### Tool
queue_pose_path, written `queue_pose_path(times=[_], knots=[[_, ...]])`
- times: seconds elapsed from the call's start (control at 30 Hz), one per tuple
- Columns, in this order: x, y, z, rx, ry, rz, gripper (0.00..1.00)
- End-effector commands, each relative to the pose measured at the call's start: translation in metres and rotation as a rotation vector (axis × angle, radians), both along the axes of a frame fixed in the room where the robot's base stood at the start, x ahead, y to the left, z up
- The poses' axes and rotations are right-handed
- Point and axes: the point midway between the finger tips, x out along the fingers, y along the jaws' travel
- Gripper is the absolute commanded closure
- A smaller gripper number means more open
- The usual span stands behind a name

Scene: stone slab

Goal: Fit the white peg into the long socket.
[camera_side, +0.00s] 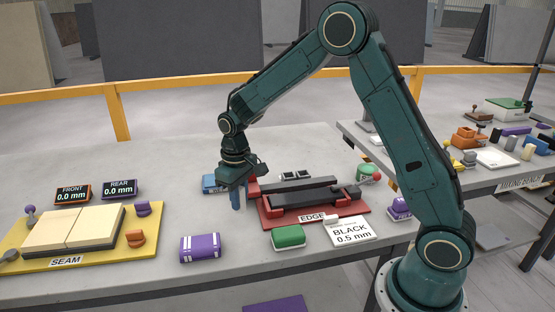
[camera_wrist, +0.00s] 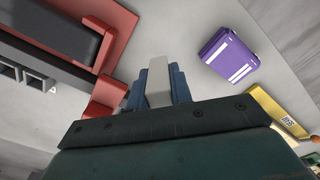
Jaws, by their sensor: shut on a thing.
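My gripper (camera_side: 237,197) hangs over the slab, left of the red EDGE fixture (camera_side: 268,213), with its blue fingers pointing down. In the wrist view, the blue fingers (camera_wrist: 158,85) are shut on a pale grey-white piece (camera_wrist: 158,72), which looks like the white peg. The peg cannot be made out in the side view. The red fixture carries long dark bars (camera_side: 300,184) and also shows at the upper left of the wrist view (camera_wrist: 118,18). No part is labelled as the long socket, and I cannot tell which one it is.
A purple block (camera_side: 200,248) and a green block (camera_side: 288,237) lie in front. A yellow SEAM plate (camera_side: 38,246) with cream blocks stands at left, below two 0.0 mm displays (camera_side: 73,193). A white BLACK 0.5 mm card (camera_side: 350,232) lies at right.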

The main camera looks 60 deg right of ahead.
Motion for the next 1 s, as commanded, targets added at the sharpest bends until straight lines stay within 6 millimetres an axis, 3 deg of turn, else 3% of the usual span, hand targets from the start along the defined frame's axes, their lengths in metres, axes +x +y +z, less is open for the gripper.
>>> queue_pose_path(times=[0.2,0.57,0.77,1.0], knots=[[-0.005,0.016,-0.005,0.000,0.000,-0.032,1.00],[-0.004,0.016,0.009,0.000,-0.004,-0.034,1.00],[-0.004,0.016,0.048,0.000,-0.008,-0.034,1.00],[-0.004,0.016,0.120,0.000,-0.008,-0.033,1.00]])
